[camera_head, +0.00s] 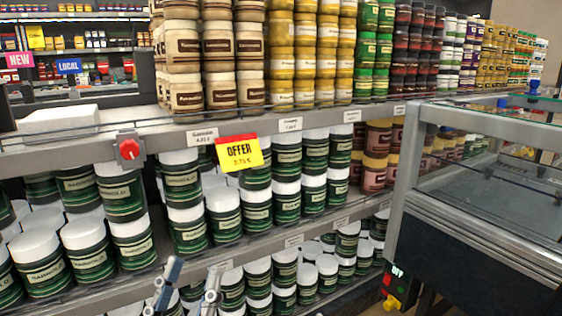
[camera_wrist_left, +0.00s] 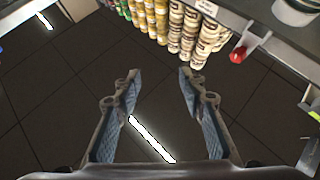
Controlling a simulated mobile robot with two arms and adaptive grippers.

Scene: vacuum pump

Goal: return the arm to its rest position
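My left gripper (camera_head: 187,285) shows at the bottom of the head view, in front of the lower shelf jars. Its two fingers point up and stand apart. In the left wrist view the same gripper (camera_wrist_left: 159,75) is open, with blue-padded fingers and only dark floor seen between them. It holds nothing. My right gripper is in neither view. A grey fitting with a red knob (camera_head: 129,150) sits on the shelf edge, up and left of the gripper in the head view. The red knob also shows in the left wrist view (camera_wrist_left: 238,55), right of the fingers.
A long shelf (camera_head: 90,145) carries rows of green jars with white lids (camera_head: 183,180) and other jars above. A yellow offer sign (camera_head: 240,153) hangs from its edge. A glass-topped counter (camera_head: 480,230) stands at the right. Dark tiled floor (camera_wrist_left: 60,95) lies open below the gripper.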

